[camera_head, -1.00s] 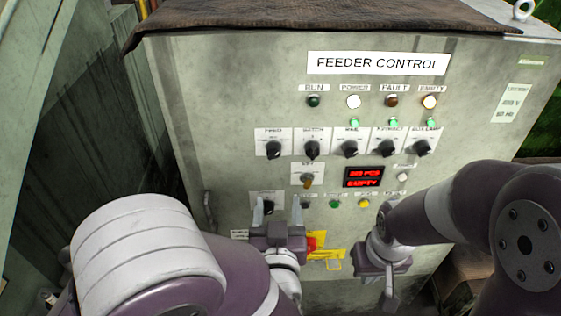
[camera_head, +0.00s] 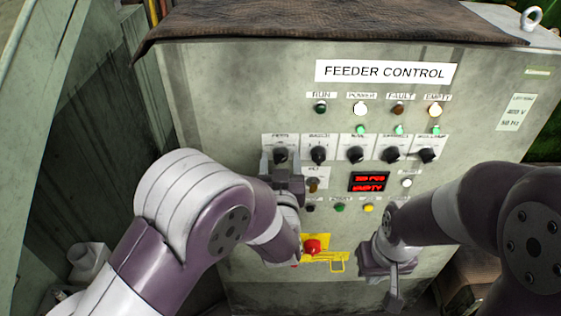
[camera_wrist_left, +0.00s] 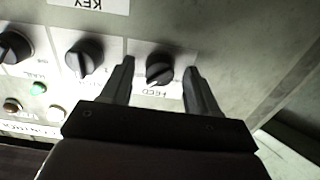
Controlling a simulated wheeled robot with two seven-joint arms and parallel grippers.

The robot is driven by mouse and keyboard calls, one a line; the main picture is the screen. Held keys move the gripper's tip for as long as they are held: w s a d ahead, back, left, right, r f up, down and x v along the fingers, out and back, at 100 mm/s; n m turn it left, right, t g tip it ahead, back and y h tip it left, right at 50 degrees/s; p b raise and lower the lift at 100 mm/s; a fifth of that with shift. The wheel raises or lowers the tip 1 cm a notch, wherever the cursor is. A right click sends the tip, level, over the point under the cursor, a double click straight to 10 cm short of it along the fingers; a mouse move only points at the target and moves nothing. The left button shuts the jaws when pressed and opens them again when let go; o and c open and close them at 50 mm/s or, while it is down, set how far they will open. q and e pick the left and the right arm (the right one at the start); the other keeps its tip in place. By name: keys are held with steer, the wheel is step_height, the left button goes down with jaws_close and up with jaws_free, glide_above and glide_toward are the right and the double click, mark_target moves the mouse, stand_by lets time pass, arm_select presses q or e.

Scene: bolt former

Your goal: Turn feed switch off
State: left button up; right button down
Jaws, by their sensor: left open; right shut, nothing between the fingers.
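The feed switch (camera_head: 280,155) is a black rotary knob on a white plate, leftmost in the upper row of the panel. My left gripper (camera_head: 281,165) is open in front of it, fingers pointing up. In the left wrist view the feed knob (camera_wrist_left: 159,69) shows between the two fingers of the left gripper (camera_wrist_left: 160,75), one finger on each side. Gaps show between the knob and both fingers; I cannot tell how deep they reach. My right gripper (camera_head: 392,290) is shut and empty, low in front of the panel's right side.
Other black knobs (camera_head: 318,154) stand in the same row, close to the right of the feed switch. A key switch (camera_head: 314,185) sits just below. A red emergency button (camera_head: 312,246) on yellow lies lower. A red display (camera_head: 369,182) is lit. A brown cover (camera_head: 330,25) drapes the top.

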arm_select(q)
steer(key=c, duration=1)
steer(key=shift+f+n+b, duration=0.2)
steer(key=shift+n+b, duration=0.3)
steer(key=shift+b, duration=0.25)
steer(key=shift+c, duration=0.2)
steer(key=n+b, duration=0.5)
steer(key=b, duration=0.1)
steer(key=shift+r+n+b, duration=0.1)
steer(key=shift+n+b, duration=1.3)
steer(key=shift+b, duration=0.15)
steer(key=shift+r, duration=0.1)
steer(key=o, duration=1)
steer(key=shift+o, duration=0.2)
